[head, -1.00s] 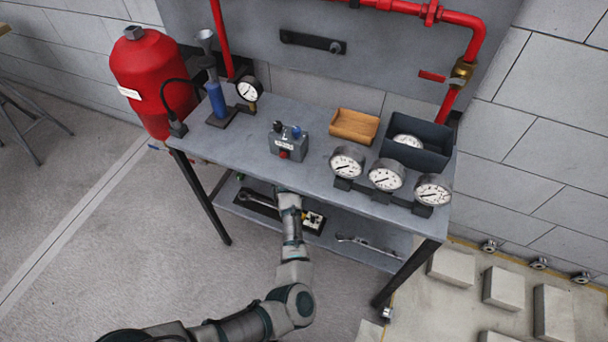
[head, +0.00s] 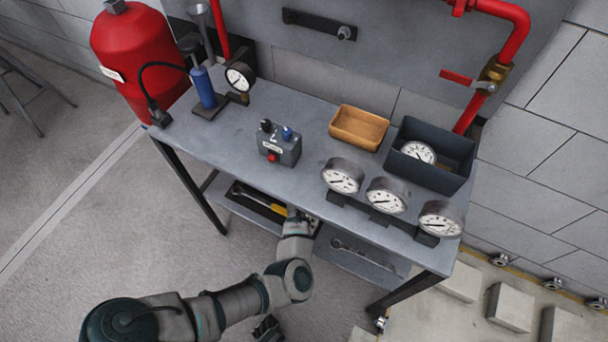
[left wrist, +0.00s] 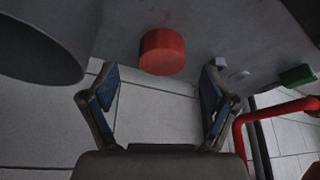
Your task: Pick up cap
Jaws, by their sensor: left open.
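In the left wrist view a short red cylinder (left wrist: 162,52), which looks like the cap, sits against a grey surface. My left gripper (left wrist: 160,84) is open, with one finger on each side of the view and the red cylinder just beyond the fingertips, between them. Nothing is held.
The worktable (head: 215,150) carries a grey box with knobs (head: 280,147), a wooden tray (head: 358,141), a dark bin (head: 455,181) and several gauges. The lower shelf holds a yellow-handled tool (head: 262,199) and a wrench (head: 362,254). A red pipe (left wrist: 240,125) shows in the left wrist view.

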